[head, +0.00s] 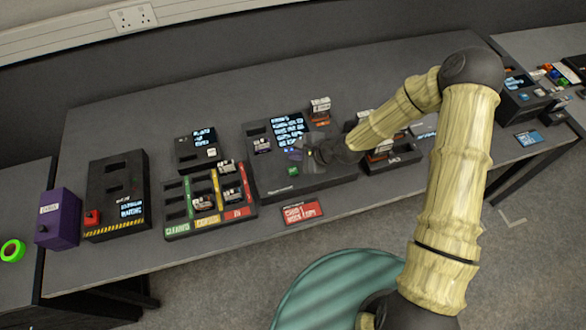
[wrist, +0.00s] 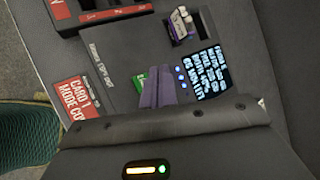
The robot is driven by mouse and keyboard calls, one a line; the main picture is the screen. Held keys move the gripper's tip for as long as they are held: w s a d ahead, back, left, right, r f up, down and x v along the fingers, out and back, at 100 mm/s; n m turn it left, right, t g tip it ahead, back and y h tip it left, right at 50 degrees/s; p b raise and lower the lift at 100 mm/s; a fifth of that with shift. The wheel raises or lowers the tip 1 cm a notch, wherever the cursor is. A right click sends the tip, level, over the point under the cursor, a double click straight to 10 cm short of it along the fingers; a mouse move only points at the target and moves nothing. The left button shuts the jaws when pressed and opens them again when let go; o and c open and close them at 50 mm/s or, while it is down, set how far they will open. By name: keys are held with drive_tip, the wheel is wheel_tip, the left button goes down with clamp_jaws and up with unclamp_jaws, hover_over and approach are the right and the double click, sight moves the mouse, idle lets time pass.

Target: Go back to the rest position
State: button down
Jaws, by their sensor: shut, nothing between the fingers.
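My gripper (head: 302,152) is at the end of my jointed arm, low over the large dark console with a lit screen (head: 290,125) near the middle of the table. In the wrist view the purple-grey fingers (wrist: 158,88) are together with nothing between them. They lie over the console beside a row of blue lights (wrist: 182,78), and a small green patch shows next to them. I cannot tell whether the fingertips touch the console.
A tray with green, yellow and red lanes (head: 176,229) holds several cards. A red card sign (head: 301,212) lies at the front edge. A black box (head: 118,190) with a red button and a purple box (head: 57,219) stand at left. A card holder (head: 392,158) is under my arm.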

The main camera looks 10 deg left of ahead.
drive_tip(key=s+d+r+n+h, duration=0.1)
drive_tip(key=d+r+n+h, duration=0.3)
drive_tip(key=d, duration=0.5)
drive_tip(key=s+d+r+n+h, duration=0.1)
drive_tip(key=d+r+n+h, duration=0.25)
drive_tip(key=d+r, duration=0.4)
drive_tip(key=s+d+r+n+h, duration=0.1)
drive_tip(key=s+d+r+n, duration=0.4)
drive_tip(key=s+d+r, duration=0.4)
drive_tip(key=shift+s+d, duration=0.75)
drive_tip(key=shift+d, duration=0.5)
